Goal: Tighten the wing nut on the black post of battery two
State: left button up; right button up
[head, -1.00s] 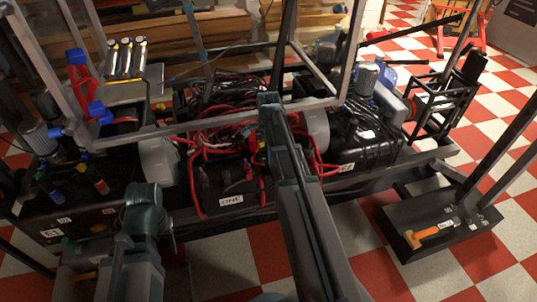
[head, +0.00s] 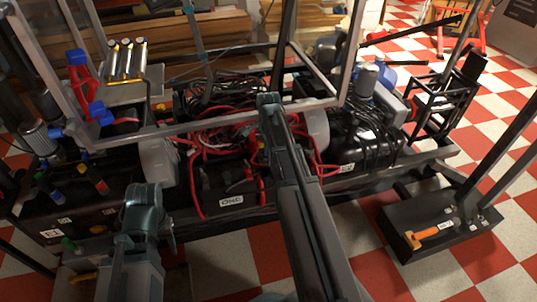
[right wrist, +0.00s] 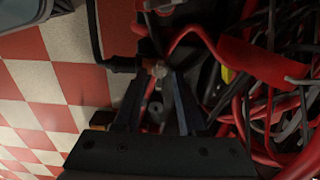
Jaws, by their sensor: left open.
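A black battery box (head: 207,203) labelled ONE sits low in the middle of the head view. I cannot make out a label reading two. In the right wrist view, a small pale knob (right wrist: 159,71), possibly the wing nut, sits at a dark fitting between my right fingertips. My right gripper (right wrist: 158,82) has its fingers apart, one on each side of it; contact is unclear. In the head view my right arm hides that gripper. My left gripper (head: 170,237) is at the lower left, in front of the rig, open and mostly hidden by its own wrist.
Red cables (head: 196,180) and black cables (head: 212,93) crowd the rig's middle. A metal frame bar (head: 190,128) crosses above them. A black platform (head: 405,240) with an orange-handled tool (head: 428,233) stands at the right. Checkered floor (head: 350,215) is free in front.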

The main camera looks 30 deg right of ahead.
jog(key=shift+r, duration=0.15)
notch_tip(320, 180, up, 14)
jog(key=p, duration=1.3)
jog(key=shift+f+p, duration=0.25)
jog(key=shift+p, duration=0.15)
jog(key=s+a+r+n+p, duration=0.5)
jog(key=a+r+n+p, duration=0.2)
jog(key=a, duration=0.3)
jog(key=s+a+r+n+p, duration=0.6)
jog(key=a+r+n+p, duration=0.2)
jog(key=a+n, duration=0.1)
jog(key=s+a+r+n+h+p, duration=0.1)
jog(key=s+a+r+n+p, duration=0.5)
jog(key=a, duration=0.5)
notch_tip(320, 180, up, 3)
jog(key=n+p, duration=0.2)
jog(key=shift+s+a+f+n, duration=0.2)
jog(key=shift+n, duration=0.1)
